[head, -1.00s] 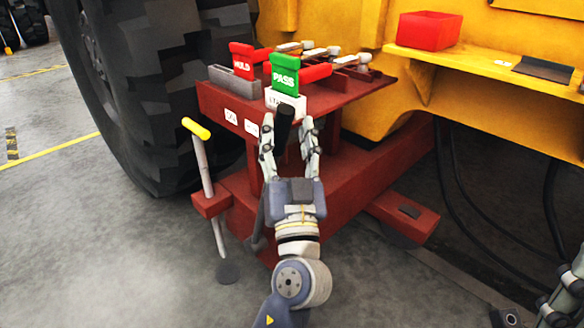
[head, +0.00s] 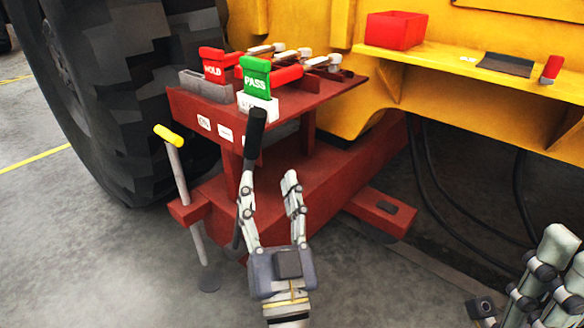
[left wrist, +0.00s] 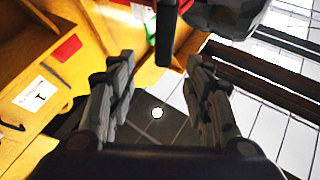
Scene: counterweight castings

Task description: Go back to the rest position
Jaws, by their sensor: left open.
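My left gripper (head: 270,182) is open and empty in front of the red stand (head: 300,200). Its fingertips sit below and beside a dark upright handle (head: 255,135) in the head view. In the left wrist view the handle (left wrist: 167,32) shows beyond the spread fingers (left wrist: 160,85), with nothing held between them. My right gripper (head: 545,275) shows only partly at the lower right corner; its jaw opening is unclear.
The stand carries a green PASS tag (head: 256,78) and a red HOLD tag (head: 214,66). A yellow-topped lever (head: 168,134) stands to its left. A red box (head: 396,30) sits on the yellow ledge. A big tyre (head: 130,90) is behind left. The floor in front is open.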

